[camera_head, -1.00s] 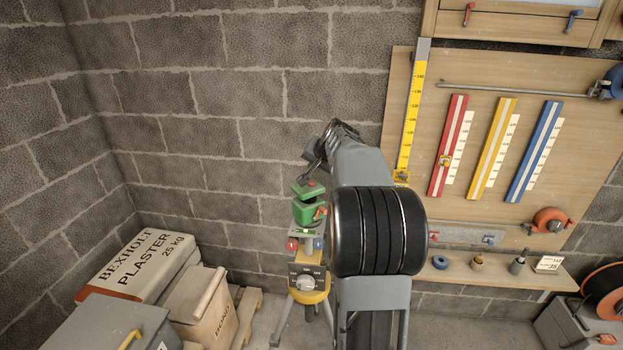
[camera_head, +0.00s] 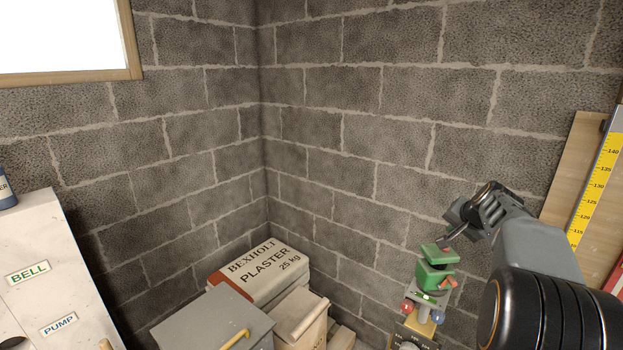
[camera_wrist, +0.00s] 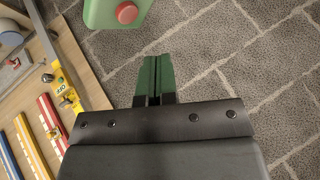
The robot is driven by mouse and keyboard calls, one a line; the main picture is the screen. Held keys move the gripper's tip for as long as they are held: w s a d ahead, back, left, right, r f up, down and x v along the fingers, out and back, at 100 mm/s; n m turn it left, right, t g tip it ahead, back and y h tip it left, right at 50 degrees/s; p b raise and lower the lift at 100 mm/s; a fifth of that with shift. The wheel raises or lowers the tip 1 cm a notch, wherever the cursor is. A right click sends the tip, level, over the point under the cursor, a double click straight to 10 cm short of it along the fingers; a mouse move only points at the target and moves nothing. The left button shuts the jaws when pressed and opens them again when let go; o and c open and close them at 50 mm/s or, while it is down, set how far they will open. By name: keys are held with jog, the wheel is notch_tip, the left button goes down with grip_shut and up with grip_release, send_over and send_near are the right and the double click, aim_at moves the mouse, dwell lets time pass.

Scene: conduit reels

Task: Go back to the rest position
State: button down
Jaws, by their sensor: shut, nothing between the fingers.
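My gripper (camera_wrist: 155,78) shows in the wrist view with its two dark green fingers close together, shut and empty. In the head view my arm is at the right, and its end (camera_head: 448,238) is beside and just above a green device on a stand (camera_head: 436,268). Whether they touch cannot be told in that view. In the wrist view a green body with a red button (camera_wrist: 126,12) is at the top, apart from the fingertips.
A white cabinet (camera_head: 50,270) stands at the left. A wooden board with a yellow scale (camera_head: 597,180) is on the right wall. The stone wall between is bare.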

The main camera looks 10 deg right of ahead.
jog(key=s+a+f+g, duration=0.1)
jog(key=s+a+f, duration=0.1)
jog(key=s+a+f+n+g, duration=0.1)
jog(key=s+a+f, duration=0.2)
jog(key=shift+s+a+f+n+g+y, duration=0.15)
jog(key=shift+s+f+n+g+y, duration=0.15)
jog(key=shift+y, duration=0.1)
jog(key=s+a+f+n+g, duration=0.1)
jog(key=s+a+f+n, duration=0.2)
jog(key=s+a+n, duration=0.5)
jog(key=s+a, duration=1)
jog(key=a, duration=0.3)
jog(key=shift+a+n, duration=0.3)
jog(key=shift+a, duration=0.1)
jog(key=shift+s, duration=0.1)
